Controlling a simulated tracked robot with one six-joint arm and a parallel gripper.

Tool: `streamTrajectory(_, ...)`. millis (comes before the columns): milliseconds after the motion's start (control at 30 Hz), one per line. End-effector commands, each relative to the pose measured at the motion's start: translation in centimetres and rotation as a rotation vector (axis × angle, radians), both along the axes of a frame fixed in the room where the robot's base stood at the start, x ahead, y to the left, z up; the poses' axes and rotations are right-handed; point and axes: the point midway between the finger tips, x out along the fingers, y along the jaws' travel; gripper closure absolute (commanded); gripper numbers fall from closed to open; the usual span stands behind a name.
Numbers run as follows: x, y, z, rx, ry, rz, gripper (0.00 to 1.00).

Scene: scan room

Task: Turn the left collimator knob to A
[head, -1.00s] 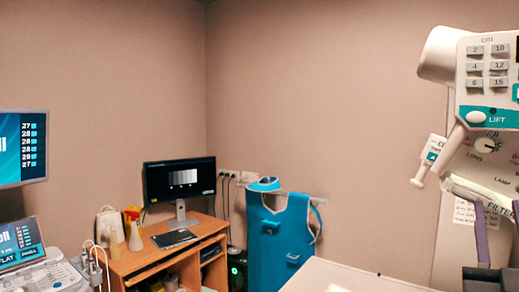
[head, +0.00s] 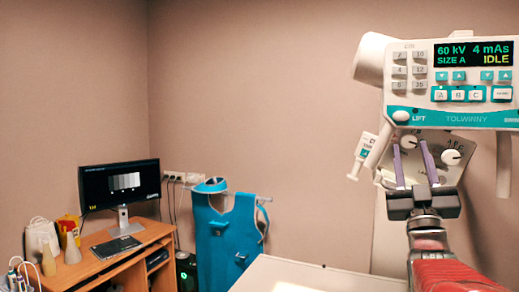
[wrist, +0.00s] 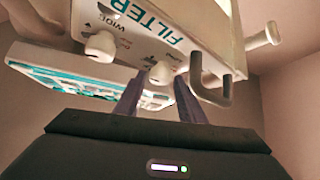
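The x-ray head's collimator panel (head: 425,172) hangs under the control box on the right of the head view. Its left knob (head: 408,142) is white and round; its right knob (head: 451,157) is similar. My gripper (head: 411,146) is open, its two purple fingers pointing up, with their tips just below and beside the left knob. In the wrist view the fingers (wrist: 158,97) stand apart, with one white knob (wrist: 162,72) beyond the gap and another knob (wrist: 100,47) off to the left. Contact and the left knob's pointer direction are unclear.
The control box (head: 450,82) reads "IDLE" and "SIZE A". A white handle (head: 368,155) sticks out left of the panel. A white table (head: 310,278) lies below. A desk with a monitor (head: 120,185) and a blue apron (head: 222,235) stand further left.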

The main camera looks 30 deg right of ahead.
Motion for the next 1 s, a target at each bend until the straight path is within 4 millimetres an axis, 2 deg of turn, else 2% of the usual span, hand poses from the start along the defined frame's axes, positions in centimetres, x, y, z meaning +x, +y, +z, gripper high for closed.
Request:
streamTrajectory(167, 0.62, -0.45, 0.78, -0.001, 0.000, 0.002, 0.64)
streamTrajectory(433, 0.68, -0.49, 0.85, -0.001, 0.000, 0.002, 0.64)
streamTrajectory(867, 0.68, -0.47, 0.83, -0.001, 0.000, 0.002, 0.94)
streamTrajectory(1000, 0.64, -0.50, 0.84, -0.004, 0.003, 0.001, 0.94)
